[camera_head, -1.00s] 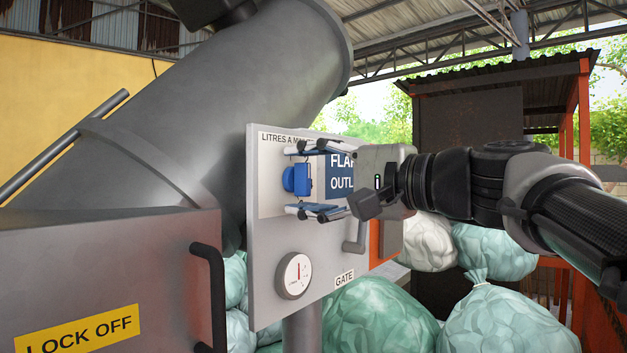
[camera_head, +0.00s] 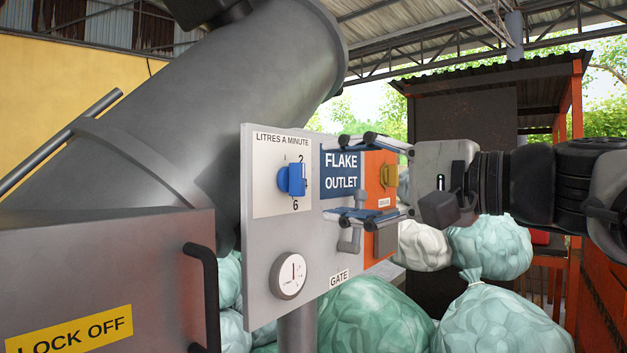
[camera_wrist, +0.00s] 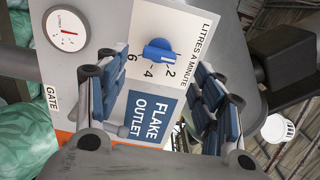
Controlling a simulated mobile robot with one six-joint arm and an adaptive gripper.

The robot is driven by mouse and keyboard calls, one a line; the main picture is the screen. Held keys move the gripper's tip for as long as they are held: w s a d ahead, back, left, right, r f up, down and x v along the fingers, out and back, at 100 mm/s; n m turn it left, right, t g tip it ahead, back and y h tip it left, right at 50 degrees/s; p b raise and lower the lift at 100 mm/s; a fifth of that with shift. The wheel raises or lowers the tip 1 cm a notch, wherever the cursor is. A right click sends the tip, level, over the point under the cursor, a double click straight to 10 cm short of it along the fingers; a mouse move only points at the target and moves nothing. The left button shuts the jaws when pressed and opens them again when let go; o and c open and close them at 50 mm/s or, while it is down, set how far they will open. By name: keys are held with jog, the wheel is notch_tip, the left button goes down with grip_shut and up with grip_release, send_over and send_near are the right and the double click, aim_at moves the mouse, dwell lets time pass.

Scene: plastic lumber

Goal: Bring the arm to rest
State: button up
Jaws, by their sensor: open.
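My gripper (camera_head: 352,175) is open and empty, in front of the right part of the grey control panel (camera_head: 262,235) in the head view. Its fingers point left toward the blue knob (camera_head: 292,179) and are clear of it. In the wrist view the open fingers stand on either side of the blue Flake Outlet sign (camera_wrist: 149,118), with the blue knob (camera_wrist: 160,49) beyond them on its Litres a Minute dial. My arm (camera_head: 520,185) reaches in from the right edge of the head view.
A gauge (camera_head: 291,275) and a grey gate handle (camera_head: 350,238) are on the panel. An orange plate with a yellow knob (camera_head: 388,176) is behind the gripper. A lock-off box (camera_head: 110,270) stands left. Full bags (camera_head: 490,320) lie below. A large grey tube (camera_head: 230,90) rises behind.

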dwell(0.3)
jog(key=s+a+f+n+g+h+b, duration=0.1)
jog(key=s+f+g+h, duration=0.2)
jog(key=f, duration=1)
jog(key=s+f+n+h+b, duration=0.1)
jog(key=s+f+h, duration=0.35)
jog(key=f, duration=0.75)
jog(key=s+d+f+n+g+h+b, duration=0.1)
jog(key=s+d+f+h, duration=0.1)
jog(key=f, duration=0.6)
jog(key=s+d+f+n+g+h, duration=0.1)
jog(key=s+d+f+n+h, duration=0.1)
jog(key=s+d+f, duration=0.2)
jog(key=s+d+f+n+g+h+b, duration=0.1)
jog(key=s+d+f+n+h, duration=0.1)
jog(key=s+d+f, duration=0.2)
jog(key=s+f, duration=0.3)
jog(key=f, duration=0.5)
jog(key=shift+s+h+b, duration=0.3)
jog(key=shift+h, duration=0.05)
jog(key=shift+c, duration=0.2)
